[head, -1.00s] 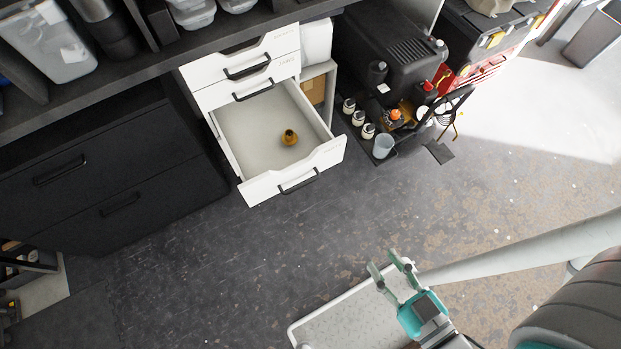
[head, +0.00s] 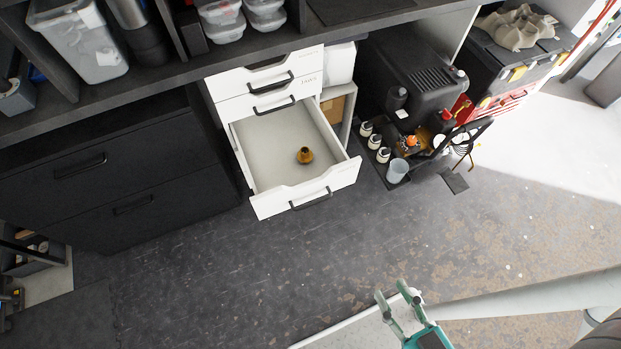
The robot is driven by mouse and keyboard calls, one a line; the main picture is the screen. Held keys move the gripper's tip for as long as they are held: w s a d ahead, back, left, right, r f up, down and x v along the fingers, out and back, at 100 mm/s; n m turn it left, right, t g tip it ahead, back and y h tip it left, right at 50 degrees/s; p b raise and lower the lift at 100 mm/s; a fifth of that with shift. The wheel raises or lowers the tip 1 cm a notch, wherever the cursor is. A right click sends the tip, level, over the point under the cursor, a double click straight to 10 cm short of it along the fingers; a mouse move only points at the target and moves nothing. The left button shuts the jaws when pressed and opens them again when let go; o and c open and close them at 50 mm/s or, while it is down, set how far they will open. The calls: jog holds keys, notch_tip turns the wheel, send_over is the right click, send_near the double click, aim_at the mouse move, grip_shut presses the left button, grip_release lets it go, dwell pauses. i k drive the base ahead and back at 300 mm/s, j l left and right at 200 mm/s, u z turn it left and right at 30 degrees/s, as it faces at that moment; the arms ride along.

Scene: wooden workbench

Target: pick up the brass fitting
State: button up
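The brass fitting (head: 305,156) is a small golden-brown piece. It lies on the floor of an open white drawer (head: 268,203), toward its right side. My gripper (head: 391,299) is at the lower edge of the head view, well below and to the right of the drawer. Its two teal-grey fingers are spread apart with nothing between them. Only the fingers and part of the teal body show.
Closed white drawers (head: 263,75) sit above the open one. Dark cabinets (head: 110,180) stand to the left. A black machine (head: 415,78), small jars and a translucent cup (head: 397,171) are to the right. The dark floor (head: 250,275) before the drawer is clear.

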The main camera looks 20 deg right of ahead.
aim_at(305, 155)
jog(key=i+j+u, duration=0.25)
jog(key=i+j, duration=0.2)
jog(key=i+j+u, duration=0.3)
jog(key=i+j, duration=0.1)
jog(key=i, duration=0.1)
